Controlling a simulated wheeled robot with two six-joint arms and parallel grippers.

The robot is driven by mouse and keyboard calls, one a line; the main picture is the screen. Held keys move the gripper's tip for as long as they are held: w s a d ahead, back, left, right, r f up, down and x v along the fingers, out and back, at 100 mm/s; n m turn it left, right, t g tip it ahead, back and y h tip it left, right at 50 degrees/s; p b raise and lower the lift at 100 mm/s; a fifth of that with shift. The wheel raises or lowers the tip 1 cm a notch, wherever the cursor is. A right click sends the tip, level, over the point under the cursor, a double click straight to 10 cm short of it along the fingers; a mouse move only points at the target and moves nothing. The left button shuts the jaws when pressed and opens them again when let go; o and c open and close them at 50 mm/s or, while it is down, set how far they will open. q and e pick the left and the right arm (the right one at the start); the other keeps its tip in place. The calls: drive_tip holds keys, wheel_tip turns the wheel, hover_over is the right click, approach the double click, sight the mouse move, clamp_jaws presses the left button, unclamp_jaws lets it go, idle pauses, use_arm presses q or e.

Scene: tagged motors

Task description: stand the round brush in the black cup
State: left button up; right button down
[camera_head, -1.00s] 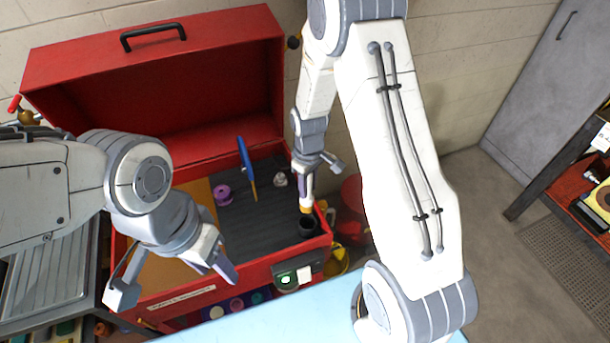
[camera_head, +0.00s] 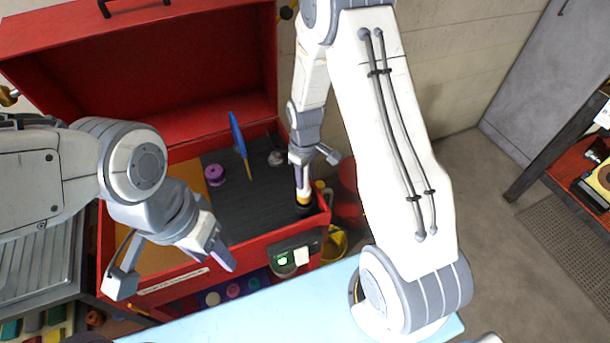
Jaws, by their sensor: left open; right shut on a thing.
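The black cup (camera_head: 306,211) stands in the front right corner of the red chest's dark ribbed tray. My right gripper (camera_head: 302,183) points down over it and is shut on a slim thing with a yellow and white part (camera_head: 303,197), which looks like the round brush. Its lower end is at the cup's mouth; I cannot tell how far inside it is. The gripper hides most of the brush. My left gripper (camera_head: 172,268) is open and empty, in front of the chest's left part.
A blue and yellow tool (camera_head: 238,137), a purple spool (camera_head: 215,174) and a small pale thing (camera_head: 275,158) are on the tray. The chest's red lid (camera_head: 200,75) stands open behind. A light blue surface (camera_head: 250,318) lies in front.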

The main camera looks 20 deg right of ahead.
drive_tip(key=shift+f+b, duration=1.35)
drive_tip(key=shift+f, duration=0.8)
drive_tip(key=c, duration=0.5)
unclamp_jaws()
drive_tip(key=shift+r, duration=0.1)
wheel_tip(320, 180, up, 10)
drive_tip(key=shift+r+b, duration=0.15)
drive_tip(key=shift+b, duration=0.7)
drive_tip(key=shift+a, duration=0.1)
